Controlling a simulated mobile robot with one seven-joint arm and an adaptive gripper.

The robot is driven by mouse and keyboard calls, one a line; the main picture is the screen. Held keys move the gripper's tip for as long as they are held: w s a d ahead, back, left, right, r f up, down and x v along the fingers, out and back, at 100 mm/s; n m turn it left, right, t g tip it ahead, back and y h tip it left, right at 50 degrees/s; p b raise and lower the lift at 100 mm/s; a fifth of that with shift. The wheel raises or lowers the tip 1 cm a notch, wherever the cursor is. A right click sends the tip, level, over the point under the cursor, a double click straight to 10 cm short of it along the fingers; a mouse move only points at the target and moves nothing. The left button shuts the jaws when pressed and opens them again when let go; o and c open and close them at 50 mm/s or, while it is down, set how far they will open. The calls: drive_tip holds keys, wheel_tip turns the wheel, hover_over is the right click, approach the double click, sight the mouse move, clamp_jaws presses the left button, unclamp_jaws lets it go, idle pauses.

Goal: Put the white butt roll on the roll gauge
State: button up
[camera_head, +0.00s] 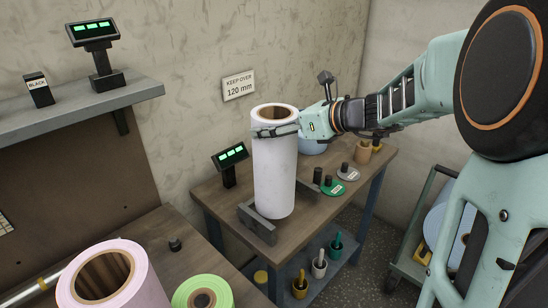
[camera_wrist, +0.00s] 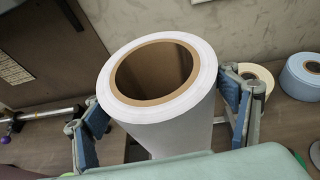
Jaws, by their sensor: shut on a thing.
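The white butt roll (camera_head: 274,175) is a tall white cylinder with a brown core, upright over the back bench. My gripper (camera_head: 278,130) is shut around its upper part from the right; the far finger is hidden. In the wrist view the roll (camera_wrist: 170,128) sits between both blue-padded fingers, its open core facing the camera. The roll gauge (camera_head: 257,227) looks like the low grey cradle on the bench.
A display (camera_head: 230,155) with green digits stands left of the roll. Green and grey discs (camera_head: 335,187) with dark knobs lie to its right. A blue roll (camera_head: 313,146) is behind. Pink (camera_head: 133,285) and green (camera_head: 207,283) rolls stand in front. A "KEEP OVER 120 mm" sign (camera_head: 238,86) hangs behind.

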drive_tip(key=shift+a+f+b, duration=0.1)
drive_tip(key=shift+f+b, duration=0.25)
drive_tip(key=shift+f, duration=2.25)
drive_tip(key=o, duration=1.7)
drive_tip(key=shift+f, duration=0.3)
drive_tip(key=shift+c, duration=0.2)
drive_tip(key=o, duration=0.4)
drive_tip(key=shift+s, duration=0.1)
drive_tip(key=shift+o, duration=0.2)
drive_tip(key=v, duration=1.2)
drive_tip(key=shift+r, duration=0.1)
